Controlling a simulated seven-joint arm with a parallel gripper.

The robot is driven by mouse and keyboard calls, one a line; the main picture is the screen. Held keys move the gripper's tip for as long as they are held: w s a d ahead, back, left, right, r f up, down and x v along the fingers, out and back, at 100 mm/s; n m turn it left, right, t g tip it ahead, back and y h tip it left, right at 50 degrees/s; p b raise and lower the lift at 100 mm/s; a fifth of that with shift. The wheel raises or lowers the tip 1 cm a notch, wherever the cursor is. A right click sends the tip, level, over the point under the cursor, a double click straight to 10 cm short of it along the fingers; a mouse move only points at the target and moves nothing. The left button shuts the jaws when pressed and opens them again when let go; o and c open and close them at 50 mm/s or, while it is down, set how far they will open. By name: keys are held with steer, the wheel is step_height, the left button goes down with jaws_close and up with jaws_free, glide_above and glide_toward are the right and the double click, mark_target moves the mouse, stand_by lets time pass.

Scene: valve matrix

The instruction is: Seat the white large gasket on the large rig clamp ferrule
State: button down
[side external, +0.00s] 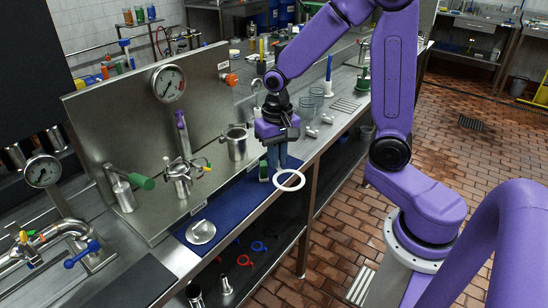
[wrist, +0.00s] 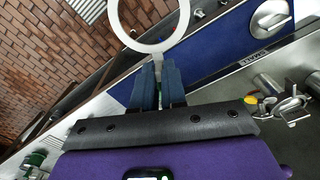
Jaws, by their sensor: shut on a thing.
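The white large gasket (side external: 289,190) is a thin flat ring. My gripper (side external: 277,168) is shut on its edge and holds it out over the front edge of the bench. In the wrist view the gasket (wrist: 150,47) sticks out beyond the blue fingertips (wrist: 162,68), its top cut off by the frame. Upright steel fittings stand on the rig: a wide one (side external: 237,145), one with a clamp and yellow-ended handle (side external: 180,180), and one with a green handle (side external: 122,194). I cannot tell which carries the large rig clamp ferrule.
A blue mat (side external: 235,205) lies along the bench front with a round silver part (side external: 201,232) on it. A steel back panel with a gauge (side external: 168,83) stands behind the fittings. Glass beakers (side external: 308,105) are farther along. A lower shelf holds red and blue rings (side external: 245,261).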

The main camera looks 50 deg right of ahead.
steer(key=w+d+r+n, duration=0.1)
steer(key=w+d, duration=0.1)
steer(key=w, duration=0.7)
steer(key=w+d+r+n, duration=0.2)
steer(key=w+d, duration=0.1)
steer(key=w, duration=0.6)
steer(key=w+d+r+n, duration=0.1)
steer(key=w+d+r, duration=0.1)
steer(key=w, duration=0.7)
steer(key=shift+d+n, duration=0.4)
steer(key=shift+d, duration=0.35)
steer(key=shift+w+f, duration=0.1)
steer(key=shift+f, duration=0.1)
step_height(320, 180, down, 6)
steer(key=shift+f, duration=0.25)
steer(key=c, duration=1.1)
jaws_free()
